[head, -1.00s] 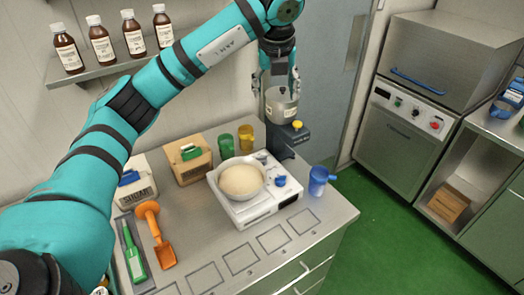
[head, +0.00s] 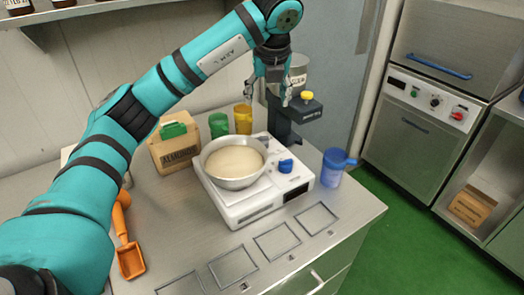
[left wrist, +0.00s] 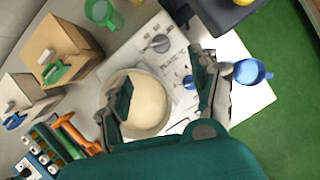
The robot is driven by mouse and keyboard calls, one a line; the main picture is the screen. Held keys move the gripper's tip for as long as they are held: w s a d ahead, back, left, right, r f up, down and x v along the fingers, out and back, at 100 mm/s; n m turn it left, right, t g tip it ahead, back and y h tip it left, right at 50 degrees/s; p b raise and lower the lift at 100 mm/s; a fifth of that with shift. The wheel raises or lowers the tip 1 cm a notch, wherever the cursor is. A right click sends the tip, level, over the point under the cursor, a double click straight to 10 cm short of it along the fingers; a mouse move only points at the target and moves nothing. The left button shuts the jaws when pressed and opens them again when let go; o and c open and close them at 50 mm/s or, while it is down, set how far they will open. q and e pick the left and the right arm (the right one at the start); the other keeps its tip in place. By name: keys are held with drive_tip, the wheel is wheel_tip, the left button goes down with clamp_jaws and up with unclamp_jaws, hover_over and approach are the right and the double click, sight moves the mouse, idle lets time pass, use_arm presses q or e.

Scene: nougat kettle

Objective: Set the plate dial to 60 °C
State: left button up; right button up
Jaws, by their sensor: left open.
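The white plate (head: 255,205) stands on the bench with a steel bowl (head: 232,183) of pale mass on it. A blue dial (head: 286,166) sits on the plate's right side. In the left wrist view the plate (left wrist: 150,60) shows two dials: one blue dial (left wrist: 188,82) near the bowl and a greyish-blue dial (left wrist: 161,43) farther up. Their settings are too small to read. My left gripper (head: 268,95) is open and empty, above the back of the plate. In the wrist view its fingers (left wrist: 165,78) are spread, with the blue dial between them, apart from it.
A dark stand with a yellow knob (head: 307,95) and a steel pot (head: 298,72) are close behind my gripper. A blue jug (head: 334,168) stands right of the plate. Green (head: 219,125) and amber (head: 243,119) cups and a box (head: 180,147) stand behind and left.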

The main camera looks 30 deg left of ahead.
sight(261, 137)
use_arm(q)
drive_tip(key=p+x, duration=0.3)
drive_tip(key=x, duration=1.3)
drive_tip(key=shift+a+f, duration=0.1)
drive_tip(key=shift+f, duration=0.2)
drive_tip(key=shift+w+a+f, duration=0.1)
drive_tip(key=shift+w+f, duration=0.05)
drive_tip(key=shift+f, duration=0.4)
drive_tip(key=c, duration=1.2)
